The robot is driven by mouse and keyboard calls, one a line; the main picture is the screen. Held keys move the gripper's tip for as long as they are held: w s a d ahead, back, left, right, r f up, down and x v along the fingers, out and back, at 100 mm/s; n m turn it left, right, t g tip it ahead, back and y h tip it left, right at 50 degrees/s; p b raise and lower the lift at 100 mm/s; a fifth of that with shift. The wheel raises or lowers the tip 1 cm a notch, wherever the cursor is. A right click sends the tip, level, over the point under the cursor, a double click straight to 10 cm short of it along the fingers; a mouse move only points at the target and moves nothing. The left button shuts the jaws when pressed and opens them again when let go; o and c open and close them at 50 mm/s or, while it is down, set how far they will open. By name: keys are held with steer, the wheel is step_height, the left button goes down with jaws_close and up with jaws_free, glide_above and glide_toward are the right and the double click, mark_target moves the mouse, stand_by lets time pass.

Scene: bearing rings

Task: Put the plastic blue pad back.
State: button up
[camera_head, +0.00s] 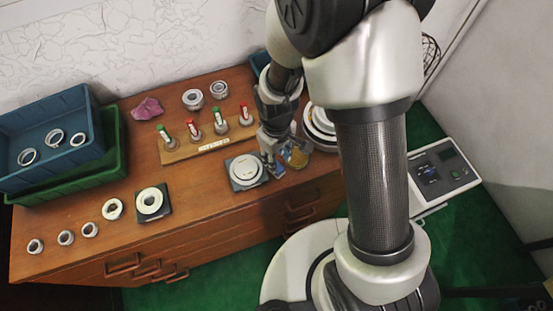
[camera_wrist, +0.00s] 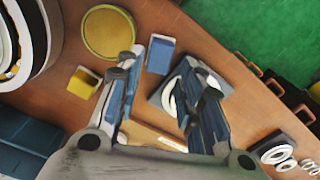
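A small blue rectangular piece (camera_wrist: 160,54), apparently the plastic blue pad, lies on the wooden top just beyond my fingertips in the wrist view. In the head view it is mostly hidden by my gripper (camera_head: 270,153). My gripper (camera_wrist: 160,72) is open, with its two fingers well apart and nothing held between them. The blue piece shows between the fingertips, nearer the left one. A small yellow rectangular piece (camera_wrist: 84,82) lies to the left of the left finger. I cannot tell how high the fingers are above the top.
A dark square plate with a white ring (camera_head: 245,170) is beside my gripper, partly behind the right finger in the wrist view. A yellow disc (camera_wrist: 108,33) lies near the blue piece. A wooden rack (camera_head: 205,142) holds red and green markers. Blue bin (camera_head: 88,100) stands left.

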steer(key=d+r+m+t+p, duration=0.1)
steer(key=d+r+m+p, duration=0.15)
steer(key=r, duration=1.45)
steer(key=s+d+r+m+t, duration=0.3)
steer(key=s+d+r+m, duration=0.2)
steer(key=s+r, duration=0.8)
steer(key=d+r, duration=0.1)
steer(key=d, duration=0.2)
steer(key=shift+s+d+t, duration=0.2)
steer(key=shift+s+t, duration=0.1)
